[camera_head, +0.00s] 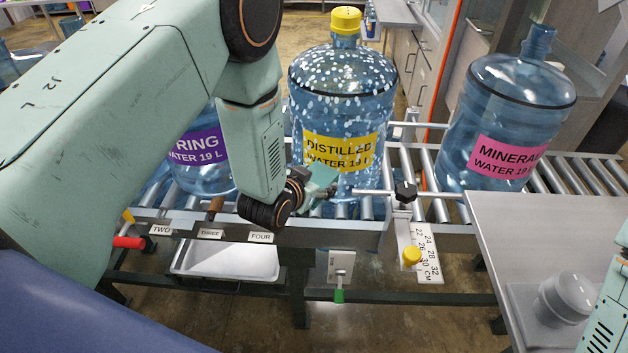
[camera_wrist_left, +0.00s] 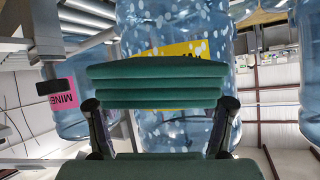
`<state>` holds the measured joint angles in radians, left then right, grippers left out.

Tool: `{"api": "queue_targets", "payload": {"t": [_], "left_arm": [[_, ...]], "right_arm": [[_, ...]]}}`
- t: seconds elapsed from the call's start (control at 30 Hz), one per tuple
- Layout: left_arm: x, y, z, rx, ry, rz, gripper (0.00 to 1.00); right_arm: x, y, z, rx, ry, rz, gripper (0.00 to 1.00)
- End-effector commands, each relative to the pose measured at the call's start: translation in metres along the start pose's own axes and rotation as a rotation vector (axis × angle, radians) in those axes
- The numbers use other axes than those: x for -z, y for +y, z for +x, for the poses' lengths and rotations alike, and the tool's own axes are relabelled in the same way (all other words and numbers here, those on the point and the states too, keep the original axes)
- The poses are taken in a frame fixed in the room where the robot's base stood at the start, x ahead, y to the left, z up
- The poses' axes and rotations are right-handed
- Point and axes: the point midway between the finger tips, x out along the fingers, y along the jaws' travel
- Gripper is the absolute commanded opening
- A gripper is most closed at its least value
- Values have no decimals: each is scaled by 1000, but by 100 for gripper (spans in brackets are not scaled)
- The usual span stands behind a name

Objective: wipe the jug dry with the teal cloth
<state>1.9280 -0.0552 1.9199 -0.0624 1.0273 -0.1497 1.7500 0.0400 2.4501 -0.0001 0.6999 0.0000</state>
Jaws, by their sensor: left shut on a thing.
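The jug (camera_head: 345,85) labelled DISTILLED stands upright on the rollers, yellow-capped and speckled with white drops on its shoulder and around its yellow label; it also shows in the left wrist view (camera_wrist_left: 185,35). My left gripper (camera_head: 322,190) is at the jug's lower front, below the label. It is shut on the folded teal cloth (camera_head: 323,176), which lies across its fingers in the left wrist view (camera_wrist_left: 155,84). The cloth overlaps the jug in both views; I cannot tell whether they touch. My right gripper is out of view.
A MINERAL jug (camera_head: 510,105) stands uncapped to the right, and a purple-labelled jug (camera_head: 205,175) is partly behind my left arm. A black knob (camera_head: 405,191) on a rod and a ruler plate (camera_head: 420,250) sit at the conveyor's front. A grey table (camera_head: 545,225) is at lower right.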

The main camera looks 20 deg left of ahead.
Motion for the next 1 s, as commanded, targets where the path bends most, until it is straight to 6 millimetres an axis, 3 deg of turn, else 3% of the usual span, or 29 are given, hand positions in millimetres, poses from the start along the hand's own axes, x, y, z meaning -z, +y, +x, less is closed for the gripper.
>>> {"api": "queue_targets", "payload": {"t": [1.0], "left_arm": [[10, -5, 10, 0, 1, 0, 38]], "right_arm": [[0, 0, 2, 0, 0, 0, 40]]}}
